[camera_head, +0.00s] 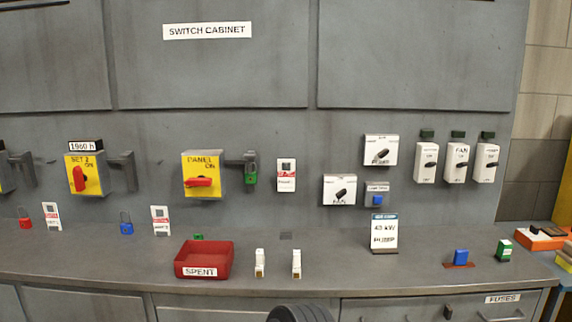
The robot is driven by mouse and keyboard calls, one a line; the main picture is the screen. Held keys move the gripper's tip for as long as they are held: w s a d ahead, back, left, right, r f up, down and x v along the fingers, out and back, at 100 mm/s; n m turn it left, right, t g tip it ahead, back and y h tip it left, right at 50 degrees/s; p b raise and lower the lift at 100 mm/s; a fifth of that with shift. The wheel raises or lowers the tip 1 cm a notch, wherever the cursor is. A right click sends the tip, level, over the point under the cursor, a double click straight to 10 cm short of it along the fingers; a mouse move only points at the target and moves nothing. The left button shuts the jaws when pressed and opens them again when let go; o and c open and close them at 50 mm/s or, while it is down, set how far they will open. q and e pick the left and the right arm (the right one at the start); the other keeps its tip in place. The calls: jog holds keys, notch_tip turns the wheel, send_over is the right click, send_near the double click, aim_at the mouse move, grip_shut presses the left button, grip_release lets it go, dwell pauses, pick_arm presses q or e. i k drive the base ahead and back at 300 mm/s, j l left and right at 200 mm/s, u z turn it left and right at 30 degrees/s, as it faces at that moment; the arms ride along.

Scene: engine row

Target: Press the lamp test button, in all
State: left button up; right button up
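The lamp test button (377,199) is a small blue square on a grey box fixed to the cabinet front, right of centre. The box has a small label above the button, which I can barely read. The box sits below the white PUMPS switch (380,151) and to the right of the white FAN switch (340,190). Nothing covers the button. Neither of my grippers shows in the head view.
A 43 kW PUMP sign (384,233) stands on the counter (330,262) below the button. A red SPENT tray (204,259) and two white fuses (260,262) stand further left. Yellow panel switches (203,174) are on the left, several white fan switches (457,162) on the right.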

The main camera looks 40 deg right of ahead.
aim_at(377, 199)
jog(key=z, duration=1.8)
